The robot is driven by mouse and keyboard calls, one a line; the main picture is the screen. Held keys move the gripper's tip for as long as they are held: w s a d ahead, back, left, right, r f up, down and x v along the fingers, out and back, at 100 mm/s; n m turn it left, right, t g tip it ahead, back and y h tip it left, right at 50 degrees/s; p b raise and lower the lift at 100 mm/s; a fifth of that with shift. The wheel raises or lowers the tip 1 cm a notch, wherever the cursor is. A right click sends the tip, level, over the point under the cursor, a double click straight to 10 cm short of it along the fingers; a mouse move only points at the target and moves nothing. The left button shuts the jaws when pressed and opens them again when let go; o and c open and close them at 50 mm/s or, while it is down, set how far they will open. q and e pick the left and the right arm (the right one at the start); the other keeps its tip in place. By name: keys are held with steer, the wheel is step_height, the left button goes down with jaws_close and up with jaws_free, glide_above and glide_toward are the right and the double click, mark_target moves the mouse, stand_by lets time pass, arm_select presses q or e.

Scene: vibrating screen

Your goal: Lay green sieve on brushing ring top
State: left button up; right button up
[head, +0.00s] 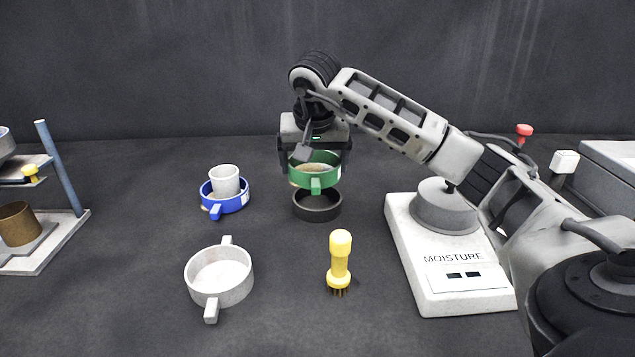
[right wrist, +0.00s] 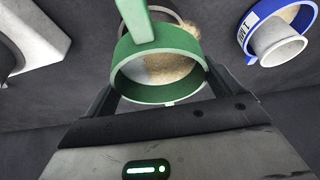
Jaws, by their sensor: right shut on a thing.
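The green sieve (head: 316,184) is a round pan with a short handle towards me and some tan grains inside. My right gripper (head: 315,160) is shut on the sieve, with a finger on each side. The sieve looks about level, just above the dark brushing ring (head: 316,211). In the head view it covers the ring's far rim, and I cannot tell whether the two touch. In the right wrist view the green sieve (right wrist: 125,88) fills the space between the fingers, with tan grains showing through it. My left gripper is not in view.
A blue sieve (head: 211,208) with a white cup (head: 224,180) stands left of the ring. A white pan (head: 220,292) and a yellow brush (head: 340,262) are nearer me. The moisture meter (head: 455,285) is right, a stand (head: 62,240) far left.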

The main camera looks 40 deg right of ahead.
mark_target(317, 173)
steer(key=shift+w+d+f, duration=0.2)
steer(key=shift+d+f, duration=0.2)
steer(key=shift+f, duration=0.15)
steer(key=shift+w+d+f, duration=0.1)
steer(key=shift+d+f, duration=0.05)
steer(key=shift+f, duration=0.8)
steer(key=shift+d+f, duration=0.1)
steer(key=shift+f, duration=0.8)
steer(key=shift+f, duration=0.4)
steer(key=o, duration=0.8)
steer(key=shift+c, duration=0.2)
